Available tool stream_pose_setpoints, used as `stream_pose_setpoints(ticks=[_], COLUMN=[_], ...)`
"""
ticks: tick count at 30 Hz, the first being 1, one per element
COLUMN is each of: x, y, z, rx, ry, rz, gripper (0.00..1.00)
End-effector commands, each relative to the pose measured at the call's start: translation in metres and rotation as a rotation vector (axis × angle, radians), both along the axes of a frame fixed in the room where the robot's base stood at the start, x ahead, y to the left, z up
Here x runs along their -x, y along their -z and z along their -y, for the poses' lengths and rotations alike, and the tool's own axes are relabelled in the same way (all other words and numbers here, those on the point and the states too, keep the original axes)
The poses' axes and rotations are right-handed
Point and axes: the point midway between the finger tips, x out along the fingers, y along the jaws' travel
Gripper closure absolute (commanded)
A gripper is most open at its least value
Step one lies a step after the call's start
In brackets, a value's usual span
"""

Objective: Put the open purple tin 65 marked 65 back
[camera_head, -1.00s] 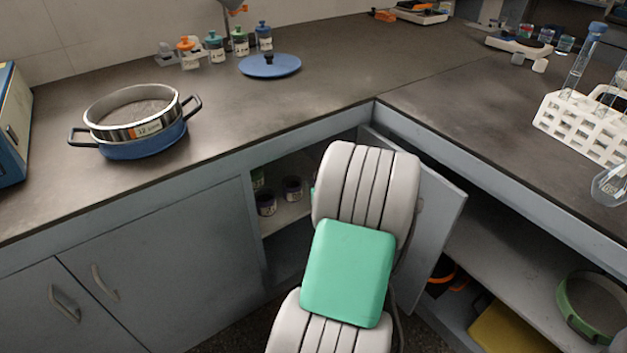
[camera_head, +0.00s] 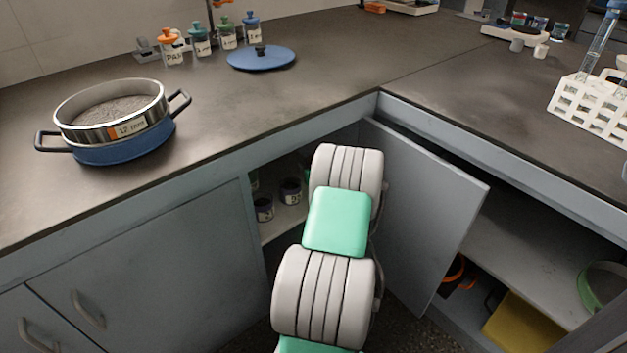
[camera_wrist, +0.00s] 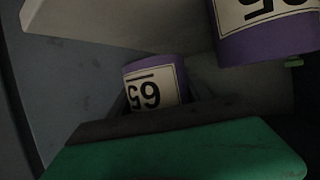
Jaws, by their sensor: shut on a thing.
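In the wrist view my gripper (camera_wrist: 165,115) shows as a green body with a dark edge. It is shut on a purple tin (camera_wrist: 155,82) whose pale label reads 65, upside down in the picture. The gripper covers the tin's lower part in the picture, and I cannot see whether its top is open. A second purple tin (camera_wrist: 268,38) is at the upper right, its label cut off by the frame edge. In the head view my arm reaches into the corner cabinet and hides the gripper and the held tin.
Two dark labelled tins (camera_head: 264,209) (camera_head: 290,190) stand on the cabinet shelf, left of my arm. The cabinet door (camera_head: 425,205) stands open close on the right. A pale shelf board (camera_wrist: 130,22) crosses the wrist view's top.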

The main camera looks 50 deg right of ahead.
Motion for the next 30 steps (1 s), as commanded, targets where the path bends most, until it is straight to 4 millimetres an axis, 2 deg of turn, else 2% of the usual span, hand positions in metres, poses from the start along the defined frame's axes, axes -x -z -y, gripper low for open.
stream_pose_setpoints(ticks=[5,9,21,22,25,30], x=[-0.008,-0.008,-0.008,-0.008,-0.008,-0.008], y=[0.018,0.043,0.05,0.049,0.048,0.048], z=[0.011,0.011,0.01,0.01,0.01,0.01], rx=[0.001,-0.002,0.001,0.001,0.001,0.001], ry=[-0.002,-0.003,-0.004,-0.004,-0.004,-0.004], rz=[0.001,0.0,0.001,0.001,0.001,0.001], gripper=[0.88,0.88,0.88,0.42,0.34,0.34])
